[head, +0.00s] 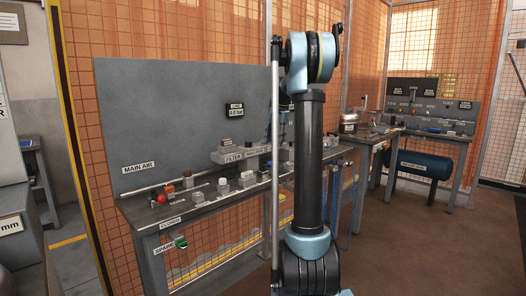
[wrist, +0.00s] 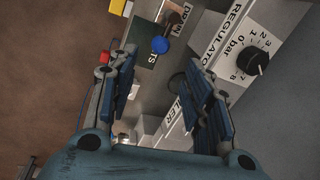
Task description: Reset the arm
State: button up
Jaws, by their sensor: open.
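My arm (head: 309,165) stands upright in the middle of the head view, in front of the grey bench, and hides part of it. My gripper (wrist: 158,64) shows in the wrist view with its two blue-padded fingers apart and nothing between them that it holds. Beyond the fingers are a blue knob (wrist: 160,45) below a DRAIN label and a black regulator dial (wrist: 256,62) marked in bar. In the head view my gripper is mostly hidden behind my arm, near the FILTER block.
The grey bench has a tall back panel (head: 175,120), a red knob (head: 160,198) and several small fittings on top. A line display (head: 236,110) hangs on the panel. A second bench with a blue tank (head: 420,166) stands at the right. Brown floor (head: 420,250) is clear at the front right.

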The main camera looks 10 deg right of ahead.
jog(key=s+a+f+n, duration=0.2)
jog(key=s, duration=1.1)
jog(key=s+a+f+n, duration=0.2)
jog(key=s, duration=1.2)
jog(key=s+f+n+h, duration=0.1)
jog(key=s+f+n, duration=0.3)
jog(key=s+f, duration=1.4)
jog(key=s, duration=0.3)
jog(key=shift+s+a+f+n+t+h, duration=0.15)
jog(key=shift+s+a+n+t+h, duration=0.15)
jog(key=shift+s+a+n, duration=0.1)
jog(key=shift+w+f, duration=0.2)
jog(key=shift+w, duration=0.3)
